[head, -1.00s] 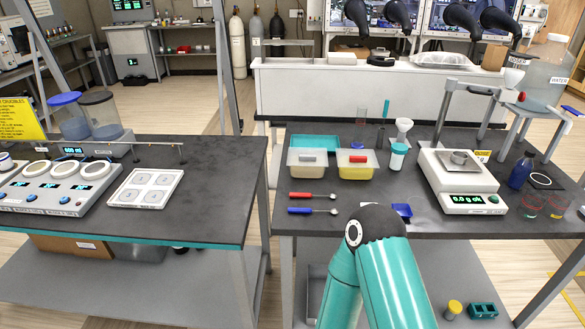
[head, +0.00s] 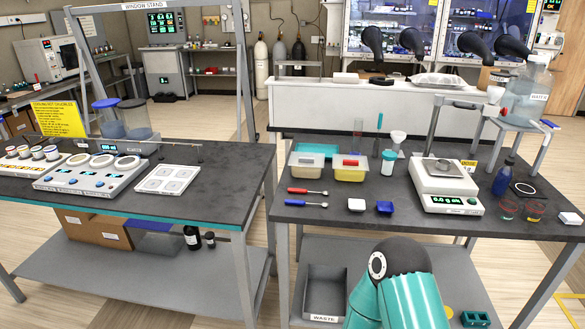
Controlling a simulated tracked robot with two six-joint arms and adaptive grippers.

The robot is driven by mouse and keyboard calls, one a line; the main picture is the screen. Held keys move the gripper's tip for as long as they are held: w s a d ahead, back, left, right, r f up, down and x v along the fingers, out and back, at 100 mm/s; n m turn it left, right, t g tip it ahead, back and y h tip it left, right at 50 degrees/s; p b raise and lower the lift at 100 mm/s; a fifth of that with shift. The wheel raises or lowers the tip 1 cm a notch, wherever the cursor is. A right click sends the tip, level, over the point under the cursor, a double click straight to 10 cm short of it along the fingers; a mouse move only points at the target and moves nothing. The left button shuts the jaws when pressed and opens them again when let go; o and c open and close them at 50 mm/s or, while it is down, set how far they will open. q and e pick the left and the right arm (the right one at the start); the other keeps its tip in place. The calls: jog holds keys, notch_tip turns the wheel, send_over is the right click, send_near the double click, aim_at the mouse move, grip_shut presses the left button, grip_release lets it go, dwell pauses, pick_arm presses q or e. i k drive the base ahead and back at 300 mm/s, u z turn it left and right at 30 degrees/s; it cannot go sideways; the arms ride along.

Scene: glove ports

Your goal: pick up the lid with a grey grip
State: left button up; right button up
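Neither of my grippers shows in the head view. Only a teal link of one of my arms, with a dark rounded joint, rises at the bottom, in front of the bench.
In front of the tubs lie a red-handled spoon (head: 307,191), a blue-handled spoon (head: 306,204), a white dish (head: 356,205) and a blue dish (head: 385,208). The bench's front left is clear.

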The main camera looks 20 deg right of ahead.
aim_at(307, 158)
jog(key=z, duration=0.15)
jog(key=i, duration=0.9)
